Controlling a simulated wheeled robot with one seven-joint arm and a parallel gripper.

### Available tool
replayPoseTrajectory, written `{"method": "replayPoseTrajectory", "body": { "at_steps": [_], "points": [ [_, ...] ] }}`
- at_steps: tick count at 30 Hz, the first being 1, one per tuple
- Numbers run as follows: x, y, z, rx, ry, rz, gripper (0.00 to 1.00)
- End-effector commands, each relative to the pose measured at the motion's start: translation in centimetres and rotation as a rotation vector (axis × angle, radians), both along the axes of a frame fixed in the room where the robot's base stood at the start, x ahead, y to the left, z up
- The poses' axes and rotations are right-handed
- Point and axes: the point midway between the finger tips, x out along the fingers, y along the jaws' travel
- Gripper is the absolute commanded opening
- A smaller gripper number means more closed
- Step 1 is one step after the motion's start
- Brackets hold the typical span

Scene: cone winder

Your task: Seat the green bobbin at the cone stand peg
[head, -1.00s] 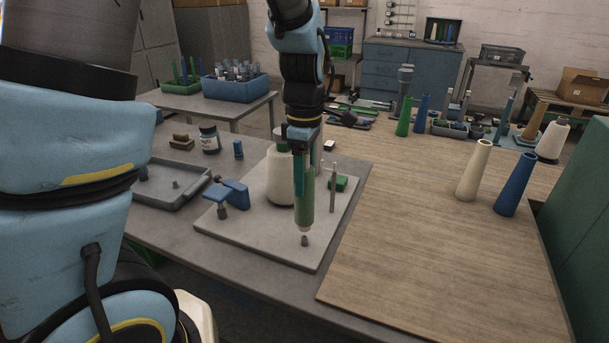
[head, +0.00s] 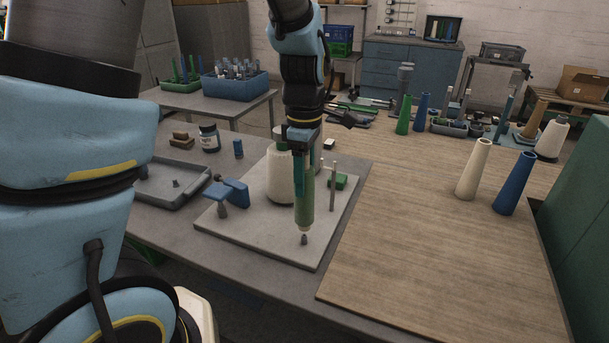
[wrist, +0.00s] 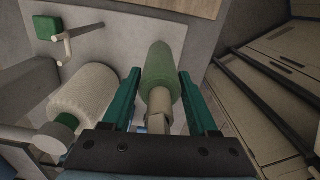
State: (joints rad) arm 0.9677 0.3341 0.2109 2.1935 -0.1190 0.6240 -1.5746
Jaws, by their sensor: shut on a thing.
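Whether the peg's tip has entered the bobbin cannot be told. In the wrist view, the teal fingers of my gripper (wrist: 160,100) lie on either side of the bobbin's pale end, and its green body (wrist: 163,70) reaches away from them. The peg is hidden in that view.
A large white yarn cone (head: 279,178) stands on the plate behind the bobbin. A thin metal rod (head: 333,188) and green block (head: 338,181) are to the right, a blue clamp-like part (head: 234,191) to the left. The wooden board (head: 430,250) is clear in front.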

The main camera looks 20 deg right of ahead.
Motion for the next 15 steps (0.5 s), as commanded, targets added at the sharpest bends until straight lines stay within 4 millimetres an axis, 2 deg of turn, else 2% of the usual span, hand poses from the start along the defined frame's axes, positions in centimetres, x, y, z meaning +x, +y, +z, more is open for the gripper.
{"method": "replayPoseTrajectory", "body": {
  "at_steps": [15],
  "points": [
    [0.0,0.0,-1.3,0.001,0.001,0.0,0.15]
  ]
}}
